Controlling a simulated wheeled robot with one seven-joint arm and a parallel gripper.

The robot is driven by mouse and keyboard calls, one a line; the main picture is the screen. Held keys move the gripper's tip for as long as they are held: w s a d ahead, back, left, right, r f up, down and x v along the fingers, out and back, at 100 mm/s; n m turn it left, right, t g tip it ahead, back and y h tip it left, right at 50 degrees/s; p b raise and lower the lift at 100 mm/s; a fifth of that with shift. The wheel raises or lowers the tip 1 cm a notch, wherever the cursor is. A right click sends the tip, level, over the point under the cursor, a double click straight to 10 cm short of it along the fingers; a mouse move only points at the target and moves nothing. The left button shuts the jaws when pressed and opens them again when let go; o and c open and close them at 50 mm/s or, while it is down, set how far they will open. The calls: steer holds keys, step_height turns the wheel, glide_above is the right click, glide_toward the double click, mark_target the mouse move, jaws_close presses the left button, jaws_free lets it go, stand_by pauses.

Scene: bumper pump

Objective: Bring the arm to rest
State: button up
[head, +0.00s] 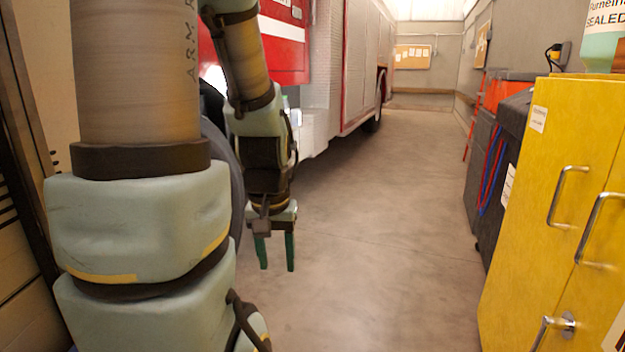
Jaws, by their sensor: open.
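My gripper (275,252) hangs at the end of my arm, left of the middle of the head view. Its two green fingers point down and stand apart, with nothing between them. My arm comes from the left edge of the view, bends, and drops down in front of the red fire truck (355,60). The gripper is above the concrete floor and touches nothing that I can see. Part of the truck is hidden behind my arm.
A yellow cabinet (550,170) with metal handles stands at the right, a container (603,40) on top. Dark bins (492,160) and a red ladder (474,115) line the right wall. The concrete floor (385,210) between truck and cabinet is clear.

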step_height(320, 180, up, 14)
steer(key=p, duration=1.3)
steer(key=shift+r, duration=0.25)
